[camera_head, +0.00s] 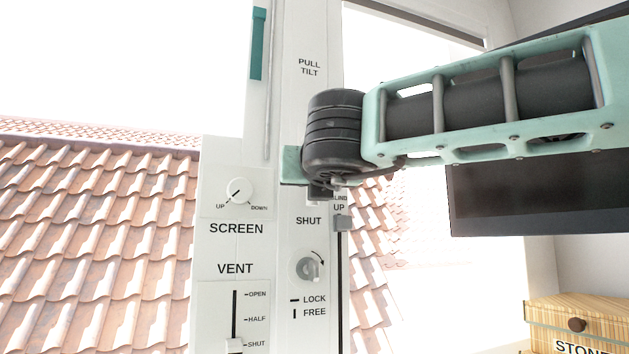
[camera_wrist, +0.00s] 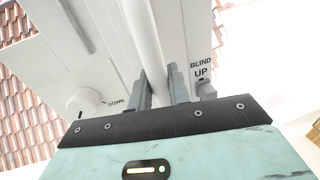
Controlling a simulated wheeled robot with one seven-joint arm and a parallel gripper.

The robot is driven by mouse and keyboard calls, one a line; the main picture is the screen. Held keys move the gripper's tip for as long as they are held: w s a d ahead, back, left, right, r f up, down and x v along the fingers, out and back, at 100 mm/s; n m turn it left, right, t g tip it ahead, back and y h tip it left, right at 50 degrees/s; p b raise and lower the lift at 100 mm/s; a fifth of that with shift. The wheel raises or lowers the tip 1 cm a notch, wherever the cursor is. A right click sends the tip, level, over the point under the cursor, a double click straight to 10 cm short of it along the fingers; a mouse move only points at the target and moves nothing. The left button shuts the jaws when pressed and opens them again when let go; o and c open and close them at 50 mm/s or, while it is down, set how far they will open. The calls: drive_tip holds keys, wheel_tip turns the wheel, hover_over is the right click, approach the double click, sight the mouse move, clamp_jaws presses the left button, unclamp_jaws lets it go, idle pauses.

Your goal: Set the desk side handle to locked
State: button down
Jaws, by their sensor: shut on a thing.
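The lock knob (camera_head: 309,268) is a round grey-white turn handle on the white window frame, above the marks LOCK (a horizontal bar) and FREE (an upright bar). A curved arrow is drawn beside it. Its exact setting is hard to read. My gripper (camera_head: 322,192) is above this knob, near the SHUT label, apart from it and largely hidden by my arm. In the wrist view my gripper (camera_wrist: 160,87) has its two grey fingers closed on a white round bar (camera_wrist: 146,40) that runs up along the frame.
The SCREEN knob (camera_head: 238,191) and VENT slider (camera_head: 234,345) sit on the left panel. The grey BLIND tab (camera_head: 342,223) is close right of my gripper. A dark monitor (camera_head: 540,195) and a striped box (camera_head: 580,325) stand at right.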

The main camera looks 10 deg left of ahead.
drive_tip(key=shift+a, duration=0.1)
drive_tip(key=c, duration=1.4)
unclamp_jaws()
drive_tip(key=shift+o, duration=0.2)
drive_tip(key=b+v, duration=0.1)
drive_tip(key=v, duration=1.6)
drive_tip(key=shift+s+b, duration=0.2)
drive_tip(key=shift+b, duration=0.2)
